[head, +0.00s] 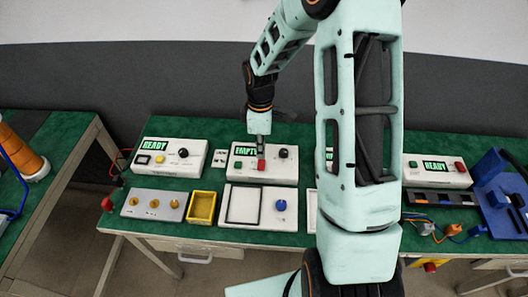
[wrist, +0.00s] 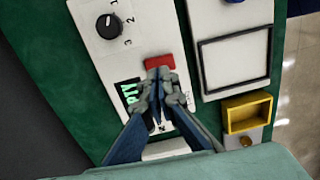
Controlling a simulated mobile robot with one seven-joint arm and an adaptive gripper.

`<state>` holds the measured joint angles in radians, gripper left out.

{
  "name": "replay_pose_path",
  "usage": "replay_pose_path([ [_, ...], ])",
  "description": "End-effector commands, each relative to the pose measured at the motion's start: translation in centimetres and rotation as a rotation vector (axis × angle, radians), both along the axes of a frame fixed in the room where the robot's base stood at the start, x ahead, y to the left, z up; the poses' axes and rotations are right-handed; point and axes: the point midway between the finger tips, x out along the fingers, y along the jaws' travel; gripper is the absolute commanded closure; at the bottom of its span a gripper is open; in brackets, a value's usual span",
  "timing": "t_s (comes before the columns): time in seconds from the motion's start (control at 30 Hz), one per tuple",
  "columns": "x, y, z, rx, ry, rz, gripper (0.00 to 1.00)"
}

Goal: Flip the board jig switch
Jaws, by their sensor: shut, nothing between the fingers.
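My gripper (head: 261,152) is shut and empty, pointing down over the middle white box (head: 285,177), whose display reads EMPTY. In the wrist view its fingertips (wrist: 160,76) are right beside a red button (wrist: 159,62); I cannot tell whether they touch it. The red button also shows in the head view (head: 261,165). The box has a black knob (wrist: 108,27) marked with numbers. No label names the board jig, so I cannot tell which switch belongs to it.
In front are a white plate with a black frame and a blue knob (head: 281,205), a yellow bin (head: 201,207) and a grey block (head: 153,204) with yellow knobs. A right box (head: 436,177) reads READY beside a blue fixture (head: 497,195). My arm hides part of the table.

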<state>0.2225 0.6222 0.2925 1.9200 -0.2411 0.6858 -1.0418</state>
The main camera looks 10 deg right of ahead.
Motion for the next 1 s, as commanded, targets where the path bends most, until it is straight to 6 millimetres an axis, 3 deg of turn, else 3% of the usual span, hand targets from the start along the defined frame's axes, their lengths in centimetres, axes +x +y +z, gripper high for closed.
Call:
replay_pose_path([
  [0.03,0.1,0.4,1.4,0.001,-0.001,0.001,1.0],
  [0.3,1.0,0.1,7.0,-0.001,-0.005,0.0,1.0],
  [0.5,1.3,0.0,9.9,0.0,-0.001,-0.001,1.0],
  [1.0,1.4,0.0,10.9,0.0,0.001,0.001,1.0],
])
